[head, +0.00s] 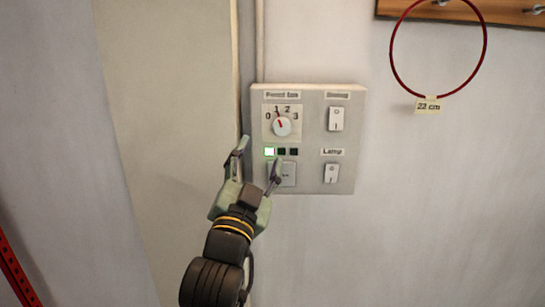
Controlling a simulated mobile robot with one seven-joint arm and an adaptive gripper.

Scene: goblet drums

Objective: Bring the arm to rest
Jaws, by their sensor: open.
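My gripper (256,164) is open and empty, with its two fingers spread and pointing up. It is in front of the lower left part of a grey wall switch panel (308,119). The right finger overlaps a square button (288,178) in the picture and hides part of it; I cannot tell whether they touch. My arm comes in from the bottom of the view.
The panel has a dial (281,126) pointing near 1, a lit indicator (269,152), and two rocker switches (336,119). A red hoop (392,62) with a "22 cm" tag (428,106) hangs from a wooden peg rail (400,8). The lower right wall is bare.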

